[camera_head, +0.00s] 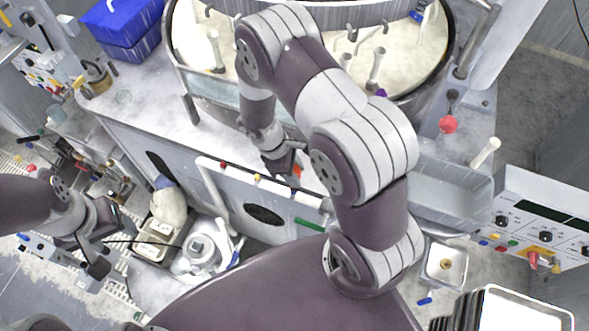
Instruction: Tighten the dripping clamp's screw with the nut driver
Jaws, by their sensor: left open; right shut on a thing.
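My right gripper (286,165) reaches down to the front of the polishing machine, beside a white pipe. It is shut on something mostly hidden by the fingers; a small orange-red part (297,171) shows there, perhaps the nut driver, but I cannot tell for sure. The white pipe (240,172) runs along the machine's front panel with small red, yellow and green fittings on it. I cannot tell which clamp drips, and no screw or drop is clear at this size. My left gripper (103,257) is open and empty at the lower left, apart from the machine.
The round polishing basin (180,75) with several upright white posts stands at the back. A blue box (127,35) is at the upper left. A control panel (535,225) and a small white tray (433,275) are at the right. White pump-like equipment (205,245) stands below the panel.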

